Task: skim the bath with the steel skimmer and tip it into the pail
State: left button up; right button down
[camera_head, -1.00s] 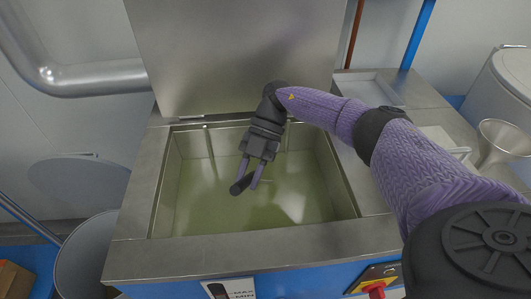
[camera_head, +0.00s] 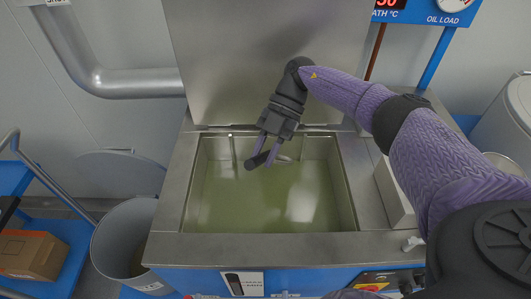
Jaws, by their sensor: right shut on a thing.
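The bath (camera_head: 165,205) is an open steel tank of cloudy green liquid, with its lid raised behind it. My right gripper (camera_head: 265,152) is over the back half of the bath, pointing down, and is shut on a dark handle (camera_head: 252,162), which I take for the skimmer's. A pale metal bit (camera_head: 284,158) shows just right of the fingers; the rest of the skimmer is hidden or hard to make out. A grey round pail (camera_head: 104,247) stands open on the floor left of the bath. My left gripper is not in view.
A grey lid (camera_head: 118,172) leans behind the pail. A blue cart (camera_head: 62,235) with a cardboard box (camera_head: 33,254) is at the far left. A pale tray (camera_head: 392,195) is on the right ledge. A steel pipe (camera_head: 125,80) runs along the back left.

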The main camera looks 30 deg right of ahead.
notch_tip(320, 180, up, 19)
jog(key=p, duration=1.6)
notch_tip(320, 180, down, 8)
jog(key=b, duration=0.5)
jog(key=shift+r, duration=0.2)
